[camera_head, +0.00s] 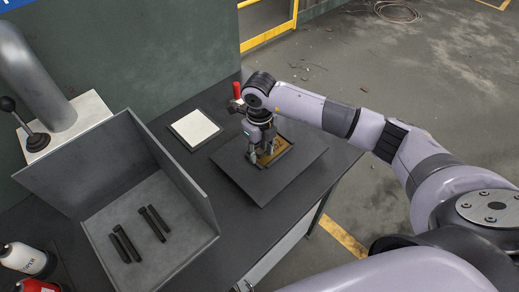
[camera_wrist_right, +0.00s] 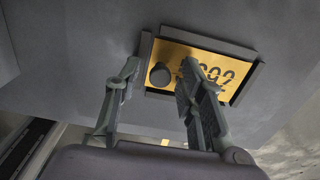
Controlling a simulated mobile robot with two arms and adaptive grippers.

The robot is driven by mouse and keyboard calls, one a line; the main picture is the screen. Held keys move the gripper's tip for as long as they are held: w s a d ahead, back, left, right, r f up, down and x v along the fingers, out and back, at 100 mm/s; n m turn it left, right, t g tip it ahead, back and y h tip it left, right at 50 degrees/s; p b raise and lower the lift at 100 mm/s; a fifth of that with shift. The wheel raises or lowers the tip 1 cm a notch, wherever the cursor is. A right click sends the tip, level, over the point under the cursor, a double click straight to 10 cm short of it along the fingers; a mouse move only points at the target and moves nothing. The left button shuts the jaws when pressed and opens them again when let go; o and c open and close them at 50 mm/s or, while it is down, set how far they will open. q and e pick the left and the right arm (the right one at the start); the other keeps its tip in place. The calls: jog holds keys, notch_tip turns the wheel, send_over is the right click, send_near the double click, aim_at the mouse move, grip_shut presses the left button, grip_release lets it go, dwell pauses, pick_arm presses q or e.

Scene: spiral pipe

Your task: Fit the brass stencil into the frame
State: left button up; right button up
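The brass stencil (camera_wrist_right: 210,65) is a yellow plate with cut-out digits and a dark round knob (camera_wrist_right: 160,75). It lies within the outline of the dark raised frame (camera_wrist_right: 258,78); I cannot tell if it sits fully flush. In the head view the stencil (camera_head: 268,158) shows partly behind my right gripper (camera_head: 262,155), on a dark square board (camera_head: 292,178). In the right wrist view my right gripper (camera_wrist_right: 160,66) has its fingers apart, on either side of the knob, with a visible gap. My left gripper is not in view.
An open grey bin (camera_head: 185,240) with several dark bolts (camera_head: 125,243) stands left on the dark table. A white pad (camera_head: 195,128) lies behind the board. A red-topped item (camera_head: 237,90) stands near the back edge. Bottles (camera_head: 25,258) are at lower left.

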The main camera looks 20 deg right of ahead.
jog(key=shift+r, duration=0.2)
notch_tip(320, 180, up, 12)
jog(key=b, duration=0.3)
jog(key=shift+b, duration=0.3)
jog(key=shift+f, duration=0.15)
